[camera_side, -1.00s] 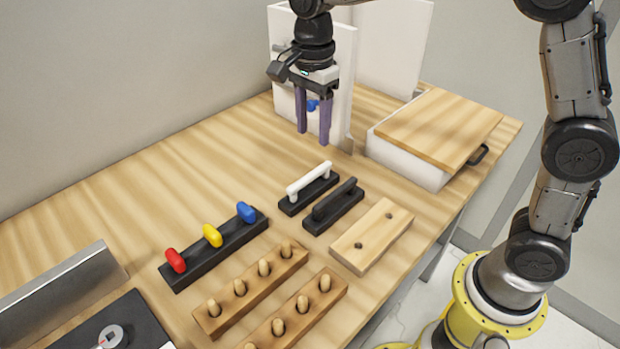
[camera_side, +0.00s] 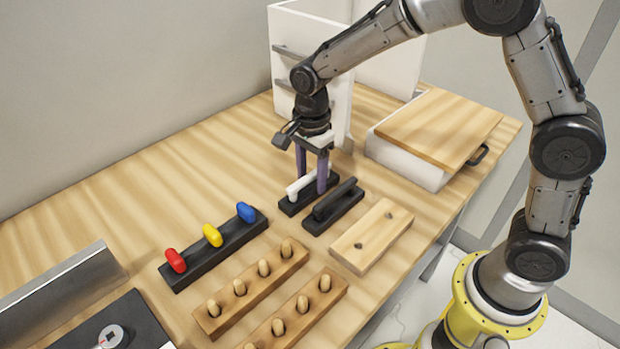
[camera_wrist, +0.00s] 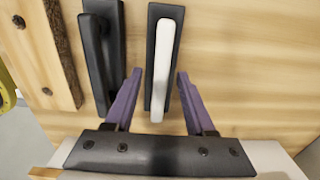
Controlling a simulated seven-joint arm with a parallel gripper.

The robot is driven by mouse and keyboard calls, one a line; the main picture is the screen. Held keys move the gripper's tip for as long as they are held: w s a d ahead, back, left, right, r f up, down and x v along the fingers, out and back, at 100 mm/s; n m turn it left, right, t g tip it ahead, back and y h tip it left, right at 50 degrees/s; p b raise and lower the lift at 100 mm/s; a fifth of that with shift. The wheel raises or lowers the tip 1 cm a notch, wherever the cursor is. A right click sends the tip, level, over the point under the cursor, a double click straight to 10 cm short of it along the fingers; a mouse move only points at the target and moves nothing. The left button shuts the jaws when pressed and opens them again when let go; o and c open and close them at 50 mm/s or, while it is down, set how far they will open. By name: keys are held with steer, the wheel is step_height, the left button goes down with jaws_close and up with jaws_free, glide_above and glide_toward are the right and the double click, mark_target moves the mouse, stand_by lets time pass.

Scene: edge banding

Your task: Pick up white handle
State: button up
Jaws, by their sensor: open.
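The white handle (camera_side: 296,187) sits on its black base (camera_side: 290,208) on the wooden table. My gripper (camera_side: 311,186) is lowered over it, with one purple finger on each side. In the wrist view the white handle (camera_wrist: 162,75) lies between the two open fingers of my gripper (camera_wrist: 160,82), with a gap on both sides. The fingers do not appear to touch it. In the side view the near finger hides part of the handle.
A black handle (camera_side: 336,199) on its own base stands close beside the white one. A wooden block with two holes (camera_side: 372,236) lies to the right. A rack with red, yellow and blue knobs (camera_side: 213,249) is at left. A white cabinet (camera_side: 345,95) stands behind.

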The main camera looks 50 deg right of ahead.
mark_target(313, 174)
jaws_close()
steer(key=shift+r, duration=0.1)
stand_by(0.5)
steer(key=shift+r, duration=0.5)
step_height(313, 174, up, 2)
steer(key=shift+s+r, duration=0.15)
steer(key=shift+r, duration=0.1)
steer(key=s+d+r, duration=0.2)
steer(key=s+r, duration=0.7)
steer(key=s, duration=0.4)
steer(key=shift+s+d+r, duration=0.15)
steer(key=shift+s+d, duration=0.1)
steer(key=shift+d, duration=0.15)
